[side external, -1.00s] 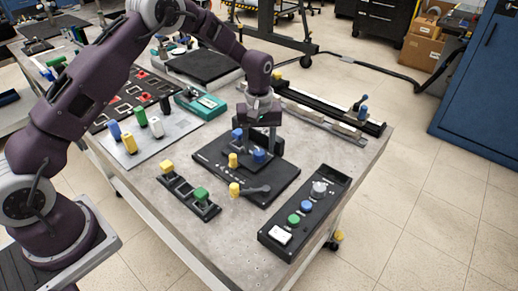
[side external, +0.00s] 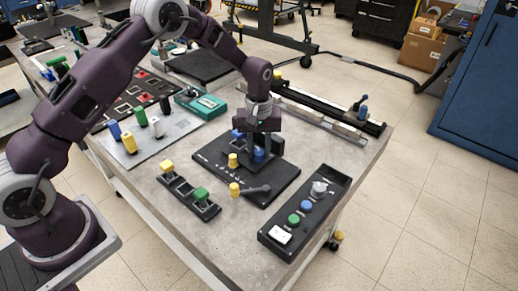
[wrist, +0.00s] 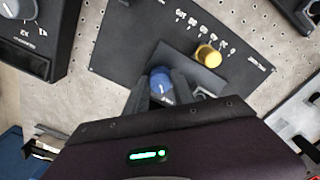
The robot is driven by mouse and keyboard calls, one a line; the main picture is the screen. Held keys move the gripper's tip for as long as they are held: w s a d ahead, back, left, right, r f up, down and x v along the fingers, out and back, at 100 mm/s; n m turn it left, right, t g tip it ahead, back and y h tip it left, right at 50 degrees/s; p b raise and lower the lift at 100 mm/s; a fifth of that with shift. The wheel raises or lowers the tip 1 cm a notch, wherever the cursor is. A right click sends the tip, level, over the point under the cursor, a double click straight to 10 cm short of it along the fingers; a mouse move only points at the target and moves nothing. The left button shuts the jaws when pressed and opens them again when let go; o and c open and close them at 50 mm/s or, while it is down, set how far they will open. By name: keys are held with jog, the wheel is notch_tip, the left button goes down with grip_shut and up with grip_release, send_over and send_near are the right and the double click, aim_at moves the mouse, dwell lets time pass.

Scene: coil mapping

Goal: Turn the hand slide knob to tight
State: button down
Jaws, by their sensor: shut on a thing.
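A blue knob (wrist: 160,80) with a pale pointer mark stands on the black plate (wrist: 120,50), and it also shows in the side view (side external: 259,156). My gripper (wrist: 162,92) comes down from above, with one finger on each side of this knob, and is shut on it. In the side view my gripper (side external: 259,150) partly covers the knob. A yellow knob (wrist: 208,55) stands close by on the same plate. White markings (wrist: 205,32) run along the plate; they are too small to read surely. A second blue part (side external: 237,134) shows behind the gripper.
A black control box (side external: 300,215) with a grey dial and coloured buttons lies to the right. A black strip (side external: 190,195) with yellow and green parts lies in front left. A long black rail (side external: 320,108) lies behind. Bare table shows between them.

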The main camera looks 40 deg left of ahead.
aim_at(258, 152)
jog(key=m, duration=0.4)
jog(key=shift+m, duration=0.4)
jog(key=m, duration=0.4)
jog(key=shift+a, duration=0.1)
jog(key=m, duration=0.4)
jog(key=shift+m, duration=2.3)
jog(key=c, duration=1.1)
grip_release()
jog(key=shift+a, duration=0.1)
jog(key=shift+o, duration=0.2)
notch_tip(258, 152, up, 7)
jog(key=shift+r, duration=0.1)
